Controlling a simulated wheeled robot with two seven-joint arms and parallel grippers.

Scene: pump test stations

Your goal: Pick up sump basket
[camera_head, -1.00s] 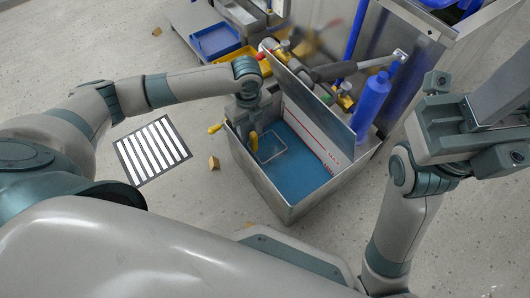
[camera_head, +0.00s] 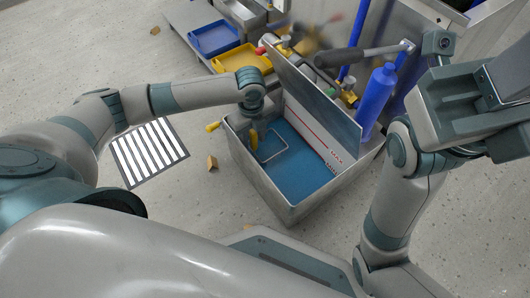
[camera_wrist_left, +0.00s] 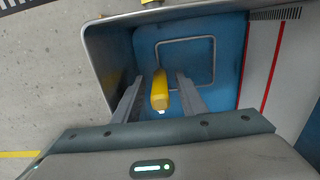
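The sump basket is a thin pale square frame (camera_head: 271,146) in the blue bottom of the open metal tank (camera_head: 296,212), with a yellow handle (camera_head: 254,139) standing at its near left side. In the left wrist view the frame (camera_wrist_left: 186,62) lies beyond the yellow handle (camera_wrist_left: 159,90). My left gripper (camera_wrist_left: 158,88) reaches down into the tank with its fingers open on either side of the handle, a gap showing at each side. In the head view its fingers are mostly hidden by its own wrist. My right gripper (camera_head: 473,95) is raised outside the tank at the right; its finger opening is unclear.
A tall metal plate (camera_head: 313,98) rises on the tank's back side. A blue bottle (camera_head: 377,100) and pipework stand behind it. Blue (camera_head: 214,39) and yellow (camera_head: 240,60) trays lie at the back. A striped floor grate (camera_head: 149,152) and a small tan block (camera_head: 212,162) lie left.

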